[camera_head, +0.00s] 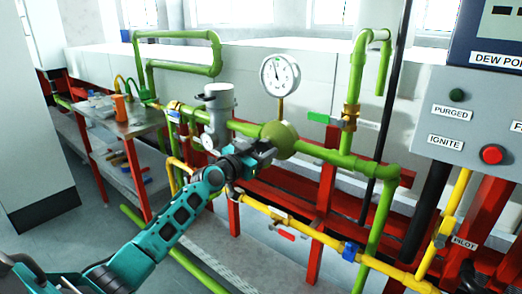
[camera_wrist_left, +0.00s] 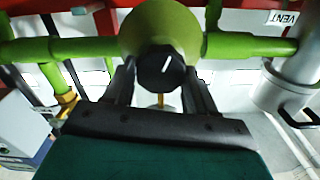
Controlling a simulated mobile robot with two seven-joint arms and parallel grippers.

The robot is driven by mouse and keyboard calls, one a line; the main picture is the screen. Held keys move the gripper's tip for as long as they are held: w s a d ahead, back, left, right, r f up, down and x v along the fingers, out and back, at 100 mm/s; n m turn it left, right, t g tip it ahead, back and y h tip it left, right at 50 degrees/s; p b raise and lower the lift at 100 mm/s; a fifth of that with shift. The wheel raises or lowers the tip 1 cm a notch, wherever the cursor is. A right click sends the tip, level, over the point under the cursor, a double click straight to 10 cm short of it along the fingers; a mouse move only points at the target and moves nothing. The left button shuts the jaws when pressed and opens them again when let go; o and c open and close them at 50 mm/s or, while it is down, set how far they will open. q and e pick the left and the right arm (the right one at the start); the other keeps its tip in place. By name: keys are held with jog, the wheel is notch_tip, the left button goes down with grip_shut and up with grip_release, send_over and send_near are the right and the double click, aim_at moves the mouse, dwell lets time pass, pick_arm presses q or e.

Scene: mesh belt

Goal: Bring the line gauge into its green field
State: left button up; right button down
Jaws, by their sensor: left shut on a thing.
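The round white line gauge (camera_head: 280,75) stands on a short brass stem above the green pipe in the head view. Its dark needle points nearly straight up, a little to the left. My left gripper (camera_head: 266,152) is shut on the black knob (camera_wrist_left: 160,68) at the body's front. The knob has a white mark pointing up and slightly right in the wrist view. My right gripper is not in view.
A grey cylindrical unit (camera_head: 219,110) stands left of the regulator. A green-handled valve (camera_head: 322,117) is to the right, and yellow pipe (camera_head: 300,230) runs below. A grey control panel (camera_head: 470,125) with buttons stands at right. A metal bench (camera_head: 130,125) is at left.

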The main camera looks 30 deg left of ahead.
pick_arm(q)
jog(key=shift+c, duration=1.2)
jog(key=n, duration=0.5)
jog(key=shift+a+n+b, duration=0.1)
jog(key=shift+n+b, duration=0.2)
jog(key=o, duration=1)
jog(key=shift+o, duration=0.2)
jog(key=shift+s, duration=0.15)
jog(key=s+a, duration=0.1)
jog(key=s, duration=1.1)
jog(key=shift+s, duration=0.3)
